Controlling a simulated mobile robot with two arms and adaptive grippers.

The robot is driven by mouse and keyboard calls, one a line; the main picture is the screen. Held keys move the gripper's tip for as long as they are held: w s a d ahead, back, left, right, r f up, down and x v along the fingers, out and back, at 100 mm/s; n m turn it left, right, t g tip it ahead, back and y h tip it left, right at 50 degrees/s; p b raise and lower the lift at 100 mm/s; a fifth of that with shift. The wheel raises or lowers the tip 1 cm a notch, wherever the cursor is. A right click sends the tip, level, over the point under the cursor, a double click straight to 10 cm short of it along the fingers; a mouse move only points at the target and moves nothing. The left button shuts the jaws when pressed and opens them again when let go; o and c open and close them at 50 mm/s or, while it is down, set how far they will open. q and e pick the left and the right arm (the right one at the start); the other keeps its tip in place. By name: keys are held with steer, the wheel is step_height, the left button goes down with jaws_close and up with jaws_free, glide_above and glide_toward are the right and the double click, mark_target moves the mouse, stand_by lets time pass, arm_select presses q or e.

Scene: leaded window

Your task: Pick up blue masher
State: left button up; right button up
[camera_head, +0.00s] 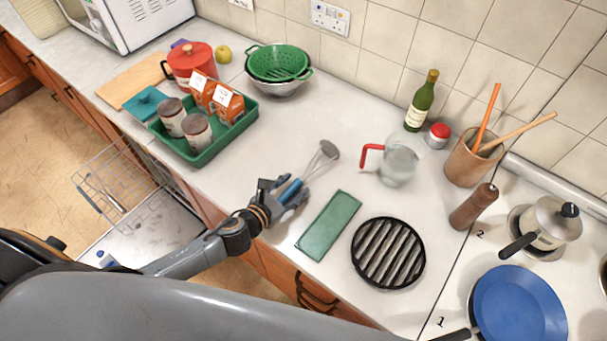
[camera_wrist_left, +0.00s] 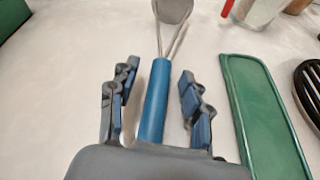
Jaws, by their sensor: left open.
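The blue masher lies on the pale countertop, with its grey metal head (camera_head: 325,152) pointing away from me and its blue handle (camera_wrist_left: 155,100) toward me. My left gripper (camera_head: 285,190) is low over the counter at the handle. In the left wrist view the open fingers (camera_wrist_left: 155,95) stand on both sides of the handle, with a visible gap on each side. The near end of the handle is hidden behind the gripper's palm. My right gripper is not in view.
A green rectangular slab (camera_head: 328,226) lies close to the right of the gripper, then a black round grill (camera_head: 388,253). A glass jug with a red handle (camera_head: 398,163) stands behind. A green tray (camera_head: 205,155) with jars and cartons is at the left. An open dishwasher rack (camera_head: 115,188) is below.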

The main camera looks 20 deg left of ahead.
arm_select(q)
steer(key=shift+w+f, duration=0.1)
steer(key=shift+w, duration=0.05)
jaws_close()
steer(key=shift+r, duration=0.2)
